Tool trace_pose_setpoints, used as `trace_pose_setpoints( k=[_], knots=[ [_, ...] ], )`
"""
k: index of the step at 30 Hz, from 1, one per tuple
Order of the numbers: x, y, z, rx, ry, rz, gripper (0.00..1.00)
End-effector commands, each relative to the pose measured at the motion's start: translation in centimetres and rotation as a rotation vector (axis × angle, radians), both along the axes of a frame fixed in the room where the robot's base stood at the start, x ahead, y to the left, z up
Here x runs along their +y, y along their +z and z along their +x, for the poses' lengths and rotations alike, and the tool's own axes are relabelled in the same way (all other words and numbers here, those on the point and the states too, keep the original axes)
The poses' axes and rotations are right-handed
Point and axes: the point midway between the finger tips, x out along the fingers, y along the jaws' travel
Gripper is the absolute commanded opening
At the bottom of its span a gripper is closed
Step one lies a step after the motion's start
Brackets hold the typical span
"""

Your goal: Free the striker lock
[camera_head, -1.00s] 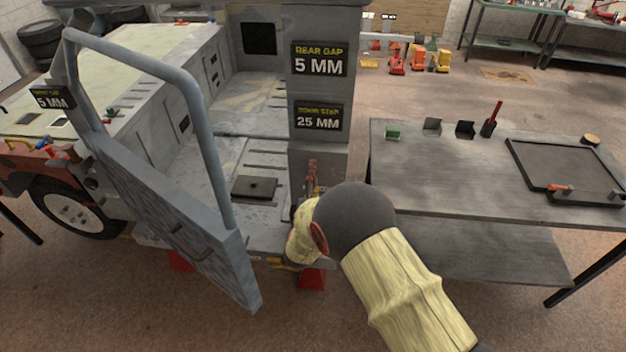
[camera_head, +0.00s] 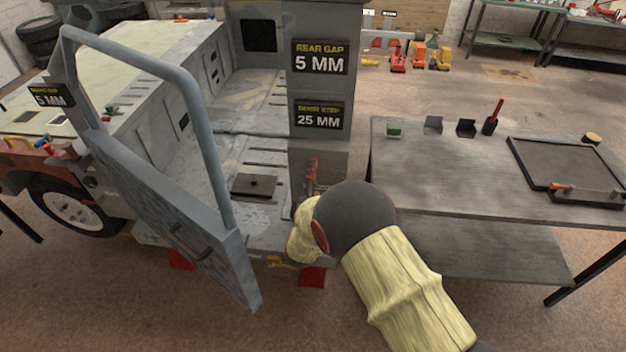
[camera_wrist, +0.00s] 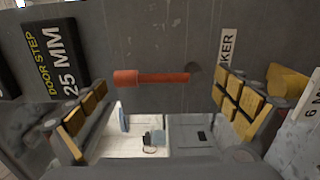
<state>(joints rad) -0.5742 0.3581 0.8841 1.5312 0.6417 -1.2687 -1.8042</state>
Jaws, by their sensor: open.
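A red lever handle (camera_wrist: 150,77) lies across the middle of the wrist view, on the grey door pillar (camera_wrist: 185,30). Its shaft ends at a dark spot on the right, beside a white label (camera_wrist: 228,47) reading "KER". My gripper (camera_wrist: 162,88) is open, with yellow-padded fingers to the left and right of the handle and no visible contact. In the head view, red parts (camera_head: 312,172) show on the pillar just above my wrist. My arm hides most of the gripper and the lower pillar there.
The open grey door (camera_head: 170,215) stands to the left of my arm. A metal workbench (camera_head: 440,180) with a black tray (camera_head: 565,165) is at the right. Signs reading "REAR GAP 5 MM" (camera_head: 320,57) and "DOOR STEP 25 MM" (camera_head: 318,115) are on the pillar.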

Motion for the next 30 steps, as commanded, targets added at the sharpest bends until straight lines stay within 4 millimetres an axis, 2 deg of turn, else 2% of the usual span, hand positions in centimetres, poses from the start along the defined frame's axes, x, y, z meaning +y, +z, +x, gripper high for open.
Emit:
trace_pose_setpoints(
  k=[5,8,15,21,25,30],
  knots=[
    [0.1,0.0,-0.6,0.0,0.001,0.001,1.0],
    [0.2,0.1,-1.9,0.0,0.002,0.0,1.0],
    [0.3,0.0,-6.7,0.0,0.003,-0.001,1.0],
    [0.5,0.0,-10.2,0.0,0.003,0.0,1.0],
    [0.5,0.0,-11.4,0.001,0.002,0.0,1.0],
    [0.4,0.0,-12.0,0.0,0.0,-0.001,1.0]
  ],
)
